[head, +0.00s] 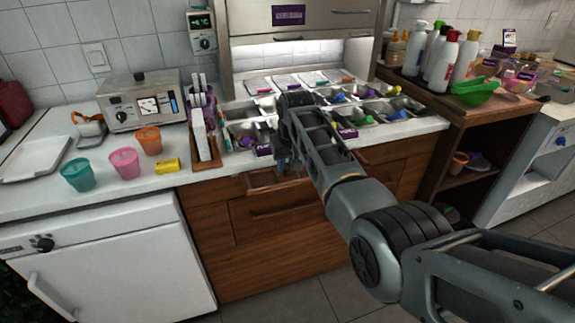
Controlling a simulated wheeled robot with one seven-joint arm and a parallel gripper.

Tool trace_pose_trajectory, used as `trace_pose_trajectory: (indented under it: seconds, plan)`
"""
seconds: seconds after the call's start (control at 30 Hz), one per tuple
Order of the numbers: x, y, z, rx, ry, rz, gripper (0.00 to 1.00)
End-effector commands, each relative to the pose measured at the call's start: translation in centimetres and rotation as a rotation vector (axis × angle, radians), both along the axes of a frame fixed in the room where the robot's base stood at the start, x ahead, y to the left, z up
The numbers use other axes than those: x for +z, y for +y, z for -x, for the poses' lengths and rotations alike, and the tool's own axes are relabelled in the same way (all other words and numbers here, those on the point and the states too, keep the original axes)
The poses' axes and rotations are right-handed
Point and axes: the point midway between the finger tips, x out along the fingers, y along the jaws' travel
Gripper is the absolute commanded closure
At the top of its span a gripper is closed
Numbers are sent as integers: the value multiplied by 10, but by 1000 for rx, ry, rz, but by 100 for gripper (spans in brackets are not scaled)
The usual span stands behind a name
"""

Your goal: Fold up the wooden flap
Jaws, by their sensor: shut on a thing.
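The wooden flap (262,181) is at the front of the wooden cabinet, just below the white counter edge. It sticks out from the cabinet face, tilted open, with a dark gap behind it. My gripper (285,165) is at the flap's upper right part, at the counter's front edge. It is shut on the flap; its fingertips are small and partly hidden by my own arm, which reaches in from the lower right.
Metal topping bins (392,108) fill the counter behind my arm. A wooden holder (205,150), a yellow packet (167,165) and coloured cups (125,163) stand left. A wooden shelf unit (470,165) is right. The floor in front is clear.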

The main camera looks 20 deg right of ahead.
Motion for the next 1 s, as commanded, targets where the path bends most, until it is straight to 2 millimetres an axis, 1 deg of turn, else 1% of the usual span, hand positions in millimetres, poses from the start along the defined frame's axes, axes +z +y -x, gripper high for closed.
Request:
trace_pose_trajectory:
  seconds: [0.33, 0.37, 0.5, 0.6, 0.87, 1.0]
  plan:
    - [-1, 0, -1, 0, -6, 0, 100]
    - [-1, 0, -1, 0, -6, 0, 71]
    - [-2, 0, -1, 0, -3, 0, 58]
    - [-2, 0, 0, 0, -2, 0, 50]
    - [0, 0, 0, 0, -1, 0, 50]
    - [10, 0, 4, 0, -2, 0, 50]
